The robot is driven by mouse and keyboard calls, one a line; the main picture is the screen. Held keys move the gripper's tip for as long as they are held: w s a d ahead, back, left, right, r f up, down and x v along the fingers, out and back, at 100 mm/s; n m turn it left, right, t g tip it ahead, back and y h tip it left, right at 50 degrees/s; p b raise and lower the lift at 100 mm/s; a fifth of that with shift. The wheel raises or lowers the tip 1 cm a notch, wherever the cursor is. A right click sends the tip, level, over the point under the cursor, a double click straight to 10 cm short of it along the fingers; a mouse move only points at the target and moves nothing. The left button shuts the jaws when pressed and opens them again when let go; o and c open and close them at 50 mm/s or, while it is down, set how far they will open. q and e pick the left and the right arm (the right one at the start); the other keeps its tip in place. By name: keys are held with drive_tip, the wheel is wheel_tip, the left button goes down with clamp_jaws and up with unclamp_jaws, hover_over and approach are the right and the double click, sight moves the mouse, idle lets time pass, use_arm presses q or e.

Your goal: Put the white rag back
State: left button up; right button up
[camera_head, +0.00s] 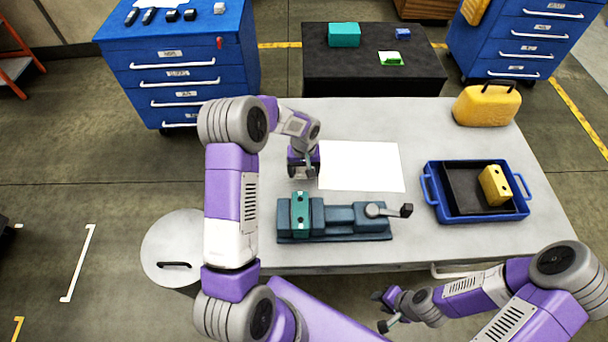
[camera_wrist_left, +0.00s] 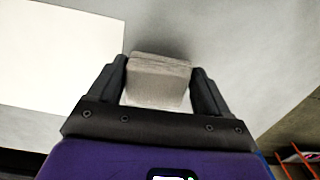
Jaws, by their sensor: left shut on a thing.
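The white rag (camera_wrist_left: 160,82) looks like a small, pale grey-white folded block with layered edges. In the left wrist view it sits between the two fingers of my left gripper (camera_wrist_left: 160,95), which is shut on it. In the head view my left gripper (camera_head: 304,172) points down at the table beside the left edge of a flat white sheet (camera_head: 362,166). The rag is hidden there by the gripper and arm. I cannot tell whether it touches the table. My right gripper (camera_head: 382,311) is empty, fingers apart, in front of the table's near edge.
A vise (camera_head: 340,222) with a teal block (camera_head: 300,215) stands nearest my left gripper. A blue tray (camera_head: 435,205) with a yellow block (camera_head: 494,185) and a yellow case (camera_head: 487,104) are to the right. A round grey lidded bin (camera_head: 170,240) is left of the table. Blue cabinets stand behind.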

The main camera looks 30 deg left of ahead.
sight(304, 175)
use_arm(q)
drive_tip(key=shift+w+f, duration=0.1)
drive_tip(key=shift+f, duration=1.35)
drive_tip(key=shift+f, duration=0.1)
drive_tip(key=o, duration=0.9)
drive_tip(key=shift+o, duration=0.2)
drive_tip(key=shift+r, duration=0.45)
wheel_tip(304, 175, up, 11)
drive_tip(key=shift+r+p, duration=0.2)
drive_tip(key=shift+p, duration=0.4)
